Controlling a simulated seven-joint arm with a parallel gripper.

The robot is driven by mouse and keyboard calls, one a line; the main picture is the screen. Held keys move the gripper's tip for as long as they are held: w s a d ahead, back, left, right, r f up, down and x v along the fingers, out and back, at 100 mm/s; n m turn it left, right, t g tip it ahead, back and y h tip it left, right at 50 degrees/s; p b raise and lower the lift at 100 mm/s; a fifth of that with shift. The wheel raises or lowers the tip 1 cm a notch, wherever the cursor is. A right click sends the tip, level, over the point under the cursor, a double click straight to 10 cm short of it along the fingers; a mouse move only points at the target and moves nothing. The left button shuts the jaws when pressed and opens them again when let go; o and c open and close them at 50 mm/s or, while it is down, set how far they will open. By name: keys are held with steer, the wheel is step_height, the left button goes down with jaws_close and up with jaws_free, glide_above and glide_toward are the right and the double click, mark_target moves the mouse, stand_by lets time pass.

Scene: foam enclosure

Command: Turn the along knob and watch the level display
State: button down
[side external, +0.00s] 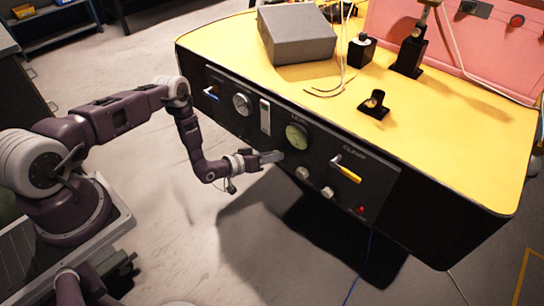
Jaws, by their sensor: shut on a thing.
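The level display is a round, pale green dial (297,136) on the dark front panel (225,112), under small lettering that looks like "LEVEL". Its reading is too small to make out. My gripper (277,157) is at the panel, just below and left of the dial, shut on a knob that its fingers hide. The grip lines up with two small pale knobs to its lower right, the nearer one (303,172) and the farther one (327,192). I take the gripped knob as the along knob, but no label is readable.
A yellow-handled lever (345,169), a red light (361,209) and a second dial (242,104) are also on the panel. A grey box (296,35) and black fixtures (409,52) stand on the yellow top (460,130). Open floor (180,240) lies in front.

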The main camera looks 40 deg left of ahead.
steer(key=shift+a+n+h, duration=0.1)
steer(key=shift+n+h, duration=0.3)
steer(key=shift+n, duration=0.3)
steer(key=c, duration=1)
jaws_free()
steer(key=shift+o, duration=0.2)
steer(key=v, duration=0.7)
steer(key=shift+f, duration=0.1)
